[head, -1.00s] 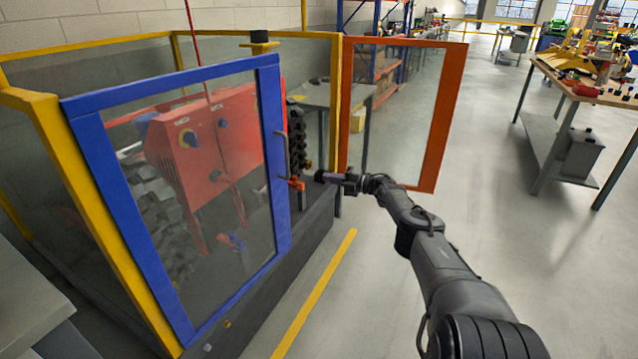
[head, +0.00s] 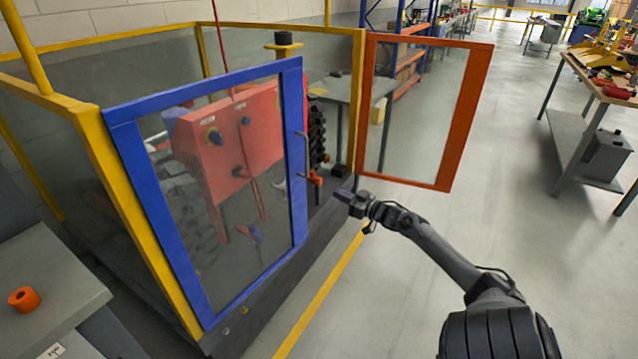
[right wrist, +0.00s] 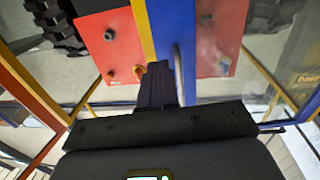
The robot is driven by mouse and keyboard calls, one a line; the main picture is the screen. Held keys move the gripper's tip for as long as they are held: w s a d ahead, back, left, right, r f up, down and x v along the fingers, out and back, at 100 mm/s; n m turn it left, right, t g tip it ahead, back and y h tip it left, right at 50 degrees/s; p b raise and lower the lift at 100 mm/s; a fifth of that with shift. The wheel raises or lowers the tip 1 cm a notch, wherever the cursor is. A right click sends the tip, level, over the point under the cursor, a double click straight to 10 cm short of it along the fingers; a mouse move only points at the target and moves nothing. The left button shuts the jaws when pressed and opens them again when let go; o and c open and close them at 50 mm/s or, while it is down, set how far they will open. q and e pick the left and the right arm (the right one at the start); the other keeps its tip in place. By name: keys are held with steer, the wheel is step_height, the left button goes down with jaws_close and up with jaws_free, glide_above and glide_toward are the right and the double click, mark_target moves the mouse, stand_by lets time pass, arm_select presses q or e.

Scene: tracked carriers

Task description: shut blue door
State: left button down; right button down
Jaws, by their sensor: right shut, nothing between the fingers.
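The blue door (head: 297,150) is a blue frame with a clear pane on the front of the yellow-framed enclosure. It stands near the left part of the front opening, with a gap between its right edge and the orange door. In the right wrist view the closed fingers (right wrist: 158,88) point toward the blue frame (right wrist: 175,40). My left gripper is not in view.
An orange-framed door (head: 462,115) stands swung open on the right. A red machine (head: 230,150) sits inside the enclosure. A grey table with an orange roll (head: 24,299) is at lower left. A workbench (head: 590,85) stands at right; the floor between is clear.

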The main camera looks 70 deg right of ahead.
steer(key=b+x, duration=0.9)
steer(key=x, duration=0.4)
steer(key=shift+w, duration=0.35)
steer(key=shift+d, duration=0.1)
